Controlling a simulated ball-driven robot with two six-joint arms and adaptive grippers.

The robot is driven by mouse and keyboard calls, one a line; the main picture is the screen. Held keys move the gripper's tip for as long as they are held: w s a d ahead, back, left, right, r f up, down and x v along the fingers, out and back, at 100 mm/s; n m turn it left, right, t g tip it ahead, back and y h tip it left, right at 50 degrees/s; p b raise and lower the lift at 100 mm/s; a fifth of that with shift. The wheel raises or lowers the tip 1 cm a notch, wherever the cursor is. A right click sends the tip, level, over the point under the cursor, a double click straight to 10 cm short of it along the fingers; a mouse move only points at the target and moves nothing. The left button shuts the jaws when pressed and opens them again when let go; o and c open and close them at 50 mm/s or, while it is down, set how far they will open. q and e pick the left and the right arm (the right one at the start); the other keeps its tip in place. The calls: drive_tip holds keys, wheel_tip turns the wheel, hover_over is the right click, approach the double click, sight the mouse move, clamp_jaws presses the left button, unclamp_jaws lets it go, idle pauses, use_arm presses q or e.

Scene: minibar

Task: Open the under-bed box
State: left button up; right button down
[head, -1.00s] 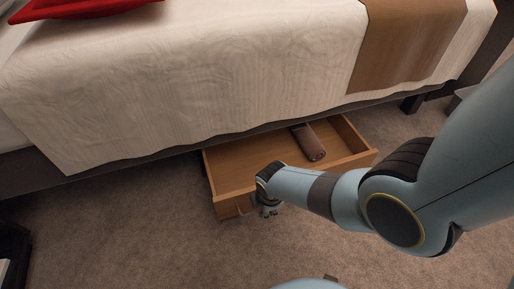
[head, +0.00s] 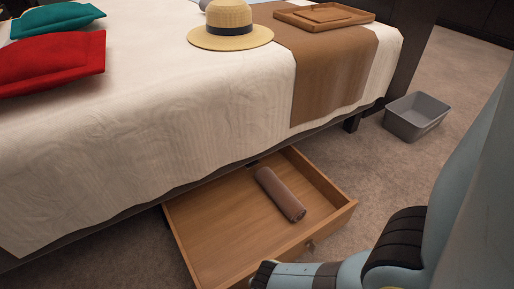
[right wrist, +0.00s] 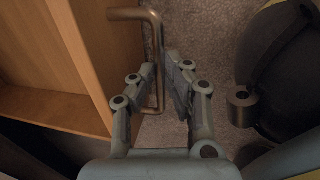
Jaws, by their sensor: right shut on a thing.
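The under-bed box (head: 205,222) is a wooden drawer standing well out from under the bed, its inside in plain view. A rolled brown item (head: 279,194) lies in it. In the right wrist view, the box's wooden wall (right wrist: 75,45) is at the left, with a bent brown metal handle (right wrist: 153,50) beside it. My right gripper (right wrist: 164,72) is shut on this handle, its fingers on either side of the bar. In the head view, my right arm reaches the box's near front edge, and the fingers are hidden or out of frame. My left gripper is out of view.
The bed (head: 170,130) with its hanging white cover stands over the back of the box. A straw hat (head: 230,28), a wooden tray (head: 324,15) and red (head: 50,62) and teal cushions lie on it. A grey bin (head: 415,116) stands on open carpet at the right.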

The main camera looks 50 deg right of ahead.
drive_tip(key=c, duration=1.4)
unclamp_jaws()
drive_tip(key=shift+r, duration=0.1)
drive_tip(key=shift+s+a+r, duration=0.1)
drive_tip(key=shift+s+r, duration=0.15)
drive_tip(key=shift+r, duration=0.95)
drive_tip(key=shift+s+a+r, duration=0.1)
drive_tip(key=shift+s+r, duration=0.15)
drive_tip(key=shift+r, duration=0.95)
drive_tip(key=shift+s+r, duration=0.25)
drive_tip(key=shift+r, duration=0.95)
